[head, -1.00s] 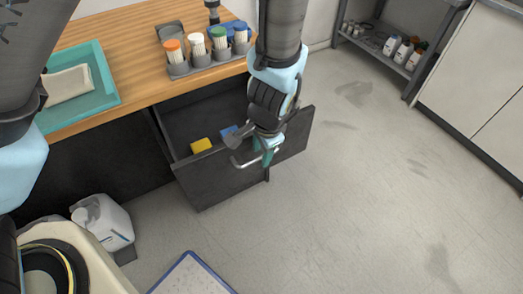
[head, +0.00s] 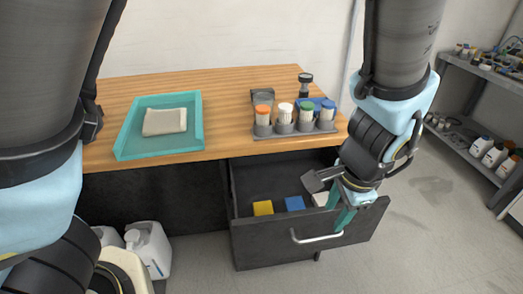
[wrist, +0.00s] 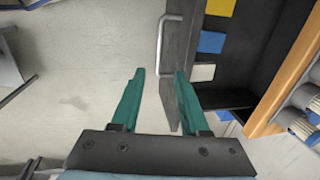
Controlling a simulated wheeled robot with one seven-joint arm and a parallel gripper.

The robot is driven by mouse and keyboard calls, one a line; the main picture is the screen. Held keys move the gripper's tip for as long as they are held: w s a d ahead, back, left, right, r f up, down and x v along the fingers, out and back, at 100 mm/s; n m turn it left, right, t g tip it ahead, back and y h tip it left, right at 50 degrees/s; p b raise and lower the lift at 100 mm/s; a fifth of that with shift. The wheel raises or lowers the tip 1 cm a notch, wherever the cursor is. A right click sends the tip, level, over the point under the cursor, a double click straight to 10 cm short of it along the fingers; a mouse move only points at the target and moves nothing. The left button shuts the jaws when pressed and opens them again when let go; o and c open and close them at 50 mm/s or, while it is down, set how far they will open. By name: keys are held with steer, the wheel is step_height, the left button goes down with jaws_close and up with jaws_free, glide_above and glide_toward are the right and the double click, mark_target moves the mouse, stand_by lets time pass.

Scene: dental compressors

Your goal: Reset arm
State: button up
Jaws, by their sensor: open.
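My gripper (head: 341,208) hangs at the front of the pulled-out drawer (head: 275,245), near the right part of its face. In the wrist view my gripper (wrist: 160,80) shows two teal fingers spread apart with nothing held between them. The drawer holds a yellow block (head: 263,208), a blue block (head: 295,203) and a white block (head: 320,199), partly hidden by my gripper in the head view.
The wooden bench (head: 225,85) carries a teal tray (head: 125,140) with a folded cloth (head: 165,121) and a grey rack (head: 290,130) of capped containers. White jugs (head: 150,248) stand on the floor at left. A shelf unit (head: 470,130) stands at right, with open floor before it.

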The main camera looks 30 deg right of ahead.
stand_by(0.3)
steer(key=w+a+r+n, duration=0.2)
steer(key=w+a+n, duration=0.3)
steer(key=w+a, duration=0.5)
steer(key=w+a+r+n, duration=0.3)
steer(key=w+a+n, duration=0.25)
steer(key=w, duration=0.85)
steer(key=w+a+r+n, duration=0.1)
steer(key=w+a+n, duration=0.1)
steer(key=a, duration=0.5)
steer(key=w+a+r+n, duration=0.1)
steer(key=a+n, duration=0.4)
steer(key=a, duration=0.3)
steer(key=w+a+r+n, duration=0.1)
steer(key=w+a+n, duration=0.1)
steer(key=a, duration=0.6)
steer(key=shift+w+r+n+y, duration=0.15)
steer(key=shift+w+n+y, duration=0.2)
steer(key=shift+n, duration=0.5)
